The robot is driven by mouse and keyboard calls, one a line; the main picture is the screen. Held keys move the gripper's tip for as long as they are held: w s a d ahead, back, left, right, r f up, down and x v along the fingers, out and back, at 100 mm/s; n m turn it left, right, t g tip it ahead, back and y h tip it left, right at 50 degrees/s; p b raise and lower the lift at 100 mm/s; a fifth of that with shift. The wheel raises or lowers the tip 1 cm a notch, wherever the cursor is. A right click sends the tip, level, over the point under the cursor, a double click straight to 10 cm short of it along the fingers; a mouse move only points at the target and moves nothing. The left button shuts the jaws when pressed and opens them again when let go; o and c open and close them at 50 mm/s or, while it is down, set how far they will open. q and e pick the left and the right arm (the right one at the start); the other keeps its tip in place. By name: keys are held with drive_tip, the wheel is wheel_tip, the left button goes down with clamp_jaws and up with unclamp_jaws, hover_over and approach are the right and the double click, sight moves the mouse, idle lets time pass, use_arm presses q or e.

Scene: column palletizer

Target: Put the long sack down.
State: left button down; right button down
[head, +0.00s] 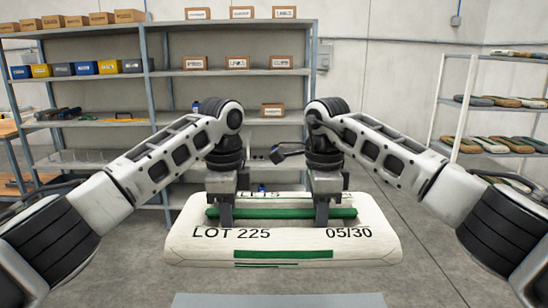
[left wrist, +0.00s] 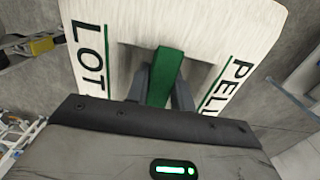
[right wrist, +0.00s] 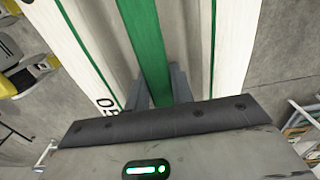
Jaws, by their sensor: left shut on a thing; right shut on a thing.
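The long sack (head: 283,248) is white with green stripes and the print "LOT 225" and "05/30". It hangs level in front of me in the head view, with a green raised strip along its top. My left gripper (head: 227,215) is shut on that strip near the left part of the sack. My right gripper (head: 322,215) is shut on it nearer the right part. In the left wrist view the green strip (left wrist: 166,75) runs between the fingers. The right wrist view shows the strip (right wrist: 145,45) between the fingers too. The sack's underside is hidden.
A pale flat surface (head: 278,300) shows at the bottom edge, below the sack. Grey shelves (head: 237,72) with boxes and bins stand behind. A white rack (head: 462,110) with folded sacks is at the right. Concrete floor (head: 420,240) is open at the right.

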use_arm(q)
drive_tip(key=shift+w+r, duration=0.35)
drive_tip(key=shift+r, duration=0.1)
use_arm(e)
drive_tip(key=shift+w+r, duration=0.35)
drive_tip(key=shift+r, duration=0.05)
